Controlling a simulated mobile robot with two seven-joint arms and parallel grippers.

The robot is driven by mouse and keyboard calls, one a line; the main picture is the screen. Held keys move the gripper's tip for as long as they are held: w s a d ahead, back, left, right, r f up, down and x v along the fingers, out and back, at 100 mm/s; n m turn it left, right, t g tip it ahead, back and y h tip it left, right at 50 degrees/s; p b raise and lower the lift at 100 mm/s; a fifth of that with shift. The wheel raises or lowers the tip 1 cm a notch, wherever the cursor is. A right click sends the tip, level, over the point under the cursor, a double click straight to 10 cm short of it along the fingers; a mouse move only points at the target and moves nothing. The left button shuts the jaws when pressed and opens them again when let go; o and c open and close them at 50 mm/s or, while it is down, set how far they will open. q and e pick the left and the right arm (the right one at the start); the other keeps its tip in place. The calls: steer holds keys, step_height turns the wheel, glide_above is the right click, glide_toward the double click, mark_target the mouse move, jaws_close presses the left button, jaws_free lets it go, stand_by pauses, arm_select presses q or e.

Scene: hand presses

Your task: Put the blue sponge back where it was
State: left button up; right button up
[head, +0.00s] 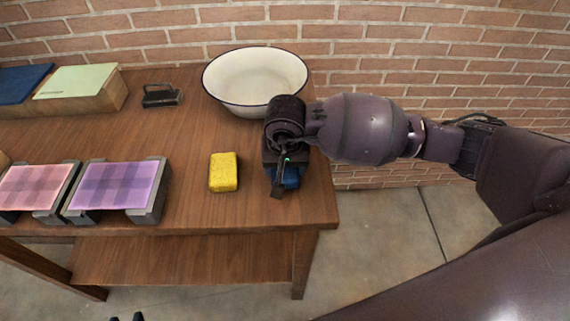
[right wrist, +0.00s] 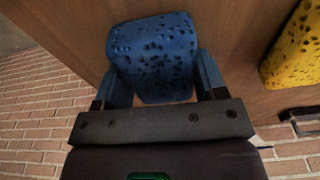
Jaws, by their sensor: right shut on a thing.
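The blue sponge (head: 291,180) is near the right end of the table, mostly hidden under my right gripper in the head view. In the right wrist view the blue sponge (right wrist: 153,55) sits between the two fingers. My right gripper (head: 284,186) is shut on it, with a finger at each side in the wrist view (right wrist: 160,85). I cannot tell whether the sponge touches the table top.
A yellow sponge (head: 224,172) lies just left of my right gripper. A white basin (head: 255,78) stands behind it. Pink (head: 37,188) and purple (head: 115,186) cloths lie on presses at the left. A dark metal object (head: 161,95) is at the back. The wooden table (head: 190,215) ends just right of the gripper.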

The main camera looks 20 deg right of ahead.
mark_target(285, 170)
steer(key=shift+f, duration=0.1)
steer(key=shift+f, duration=0.15)
steer(key=o, duration=0.8)
steer(key=shift+o, duration=0.2)
steer(key=shift+r, duration=0.25)
steer(key=shift+r, duration=0.3)
steer(key=r, duration=0.3)
steer(key=s+r, duration=0.1)
steer(key=r, duration=0.5)
steer(key=shift+s+a+r, duration=0.2)
steer(key=shift+s+r, duration=0.05)
steer(key=shift+r, duration=0.15)
steer(key=shift+s+r, duration=0.15)
steer(key=shift+r, duration=0.6)
